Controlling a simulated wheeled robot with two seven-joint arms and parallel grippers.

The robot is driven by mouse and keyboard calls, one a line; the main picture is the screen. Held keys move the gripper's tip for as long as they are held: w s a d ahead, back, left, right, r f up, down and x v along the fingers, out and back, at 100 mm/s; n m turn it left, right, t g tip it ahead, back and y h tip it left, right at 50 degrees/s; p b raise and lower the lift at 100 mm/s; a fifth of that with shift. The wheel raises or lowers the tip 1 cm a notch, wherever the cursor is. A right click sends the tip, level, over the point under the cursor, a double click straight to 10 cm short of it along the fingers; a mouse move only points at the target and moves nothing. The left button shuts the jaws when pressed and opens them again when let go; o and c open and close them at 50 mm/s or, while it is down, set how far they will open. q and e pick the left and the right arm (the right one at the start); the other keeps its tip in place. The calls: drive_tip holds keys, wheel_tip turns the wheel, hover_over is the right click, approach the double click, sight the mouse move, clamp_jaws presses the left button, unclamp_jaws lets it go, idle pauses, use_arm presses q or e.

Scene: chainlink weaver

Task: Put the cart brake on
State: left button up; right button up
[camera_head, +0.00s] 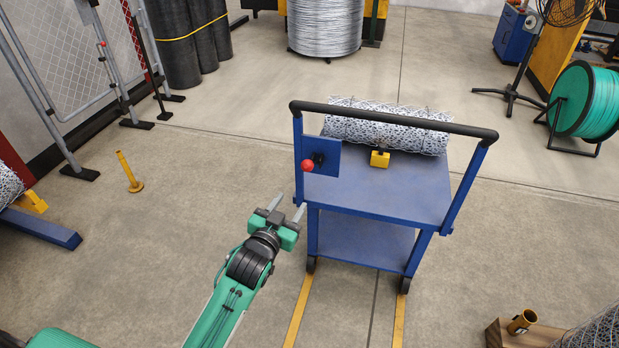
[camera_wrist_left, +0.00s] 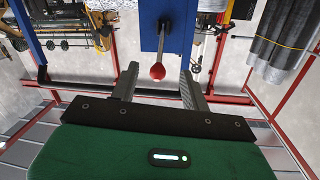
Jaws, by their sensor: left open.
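The blue cart (camera_head: 375,188) stands on the floor ahead, with a black push handle (camera_head: 390,118) across its top. A blue plate (camera_head: 326,160) on the cart's left post carries a brake lever with a red ball knob (camera_head: 307,165). My left gripper (camera_head: 287,208) is open and empty, a little below and left of the knob in the head view. In the left wrist view the red knob (camera_wrist_left: 157,72) appears between the two open fingers (camera_wrist_left: 160,85), and the lever's rod runs up to the blue plate (camera_wrist_left: 168,25). I cannot tell whether the fingers reach around it. My right gripper is not in view.
A roll of wire mesh (camera_head: 385,130) and a yellow block (camera_head: 379,159) lie on the cart's top shelf. Yellow floor lines (camera_head: 299,310) run below the cart. A yellow post (camera_head: 128,172) stands at left, and a teal reel (camera_head: 585,100) at right.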

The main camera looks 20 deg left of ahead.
sight(309, 165)
use_arm(q)
drive_tip(key=shift+t, duration=0.3)
drive_tip(key=w+r, duration=0.1)
drive_tip(key=w, duration=0.3)
drive_tip(key=w+d+r, duration=0.1)
drive_tip(key=w, duration=0.8)
drive_tip(key=shift+w+d+r, duration=0.2)
drive_tip(key=shift+d+r, duration=0.15)
drive_tip(key=shift+r, duration=0.05)
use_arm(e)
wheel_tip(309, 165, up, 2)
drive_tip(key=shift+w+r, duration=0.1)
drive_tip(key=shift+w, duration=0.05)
use_arm(q)
drive_tip(key=shift+b, duration=0.3)
clamp_jaws()
